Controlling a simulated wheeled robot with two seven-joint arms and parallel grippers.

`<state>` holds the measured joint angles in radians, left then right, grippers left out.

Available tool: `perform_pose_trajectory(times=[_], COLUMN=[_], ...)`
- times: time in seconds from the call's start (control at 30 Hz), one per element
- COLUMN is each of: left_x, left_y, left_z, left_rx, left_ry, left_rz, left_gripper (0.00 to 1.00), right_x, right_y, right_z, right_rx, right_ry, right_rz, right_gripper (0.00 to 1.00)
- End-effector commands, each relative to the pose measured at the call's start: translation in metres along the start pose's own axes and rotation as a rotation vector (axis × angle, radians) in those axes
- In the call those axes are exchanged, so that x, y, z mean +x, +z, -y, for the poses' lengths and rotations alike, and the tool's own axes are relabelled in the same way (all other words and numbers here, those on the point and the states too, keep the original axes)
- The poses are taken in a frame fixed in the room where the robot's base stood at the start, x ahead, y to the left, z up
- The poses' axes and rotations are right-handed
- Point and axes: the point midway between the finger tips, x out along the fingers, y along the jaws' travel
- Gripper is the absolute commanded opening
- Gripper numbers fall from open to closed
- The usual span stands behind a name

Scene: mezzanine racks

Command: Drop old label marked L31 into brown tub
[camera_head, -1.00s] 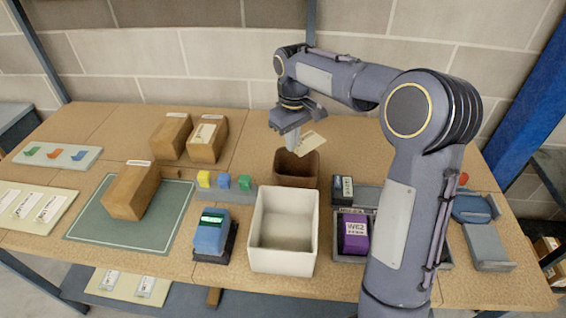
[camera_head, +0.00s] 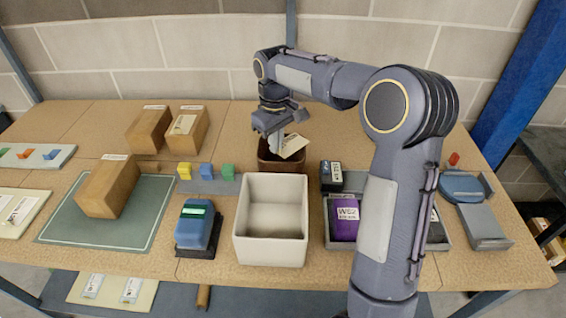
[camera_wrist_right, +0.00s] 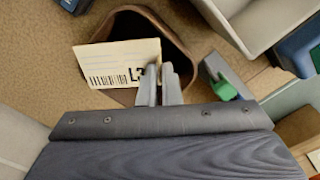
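The old label (camera_head: 293,146) is a cream card; in the right wrist view (camera_wrist_right: 118,62) it shows a barcode and "L3", with the rest of the mark hidden at the finger. My right gripper (camera_head: 274,138) is shut on the label's edge; its two fingertips (camera_wrist_right: 161,84) are close together there. The brown tub (camera_head: 281,166) stands behind the white bin. The gripper and label are over the tub's opening, and the tub's dark inside and rim (camera_wrist_right: 122,14) show beneath them in the wrist view. My left gripper is not in view.
A white bin (camera_head: 271,251) stands in front of the tub. Yellow, blue and green blocks (camera_head: 206,172) sit left of it. Brown cartons (camera_head: 148,128) stand at the back left.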

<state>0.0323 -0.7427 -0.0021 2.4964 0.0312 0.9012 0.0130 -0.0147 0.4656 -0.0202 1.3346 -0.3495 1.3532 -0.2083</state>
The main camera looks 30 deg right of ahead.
Motion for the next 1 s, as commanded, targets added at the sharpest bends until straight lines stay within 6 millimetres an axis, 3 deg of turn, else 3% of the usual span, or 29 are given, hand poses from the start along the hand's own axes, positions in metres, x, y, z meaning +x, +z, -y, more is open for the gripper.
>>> perform_pose_trajectory(times=[0.03, 0.17, 0.47, 0.8, 1.0], left_x=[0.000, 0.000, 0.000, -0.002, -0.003], left_y=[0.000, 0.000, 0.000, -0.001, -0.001], left_z=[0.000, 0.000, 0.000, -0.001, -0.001], left_rx=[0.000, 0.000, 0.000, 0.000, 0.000], left_ry=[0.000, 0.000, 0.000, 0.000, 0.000], left_rz=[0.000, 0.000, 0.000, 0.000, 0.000], left_gripper=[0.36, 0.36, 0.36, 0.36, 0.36], right_x=[0.000, 0.000, -0.003, -0.054, -0.075], right_y=[0.000, 0.000, 0.000, -0.001, 0.000], right_z=[0.000, 0.000, 0.000, 0.000, 0.000], right_rx=[0.000, 0.000, 0.000, 0.000, -0.001], right_ry=[0.000, 0.000, 0.000, 0.001, 0.000], right_rz=[0.000, 0.000, -0.001, -0.004, -0.001], right_gripper=[0.11, 0.28, 0.28, 0.28, 0.28])
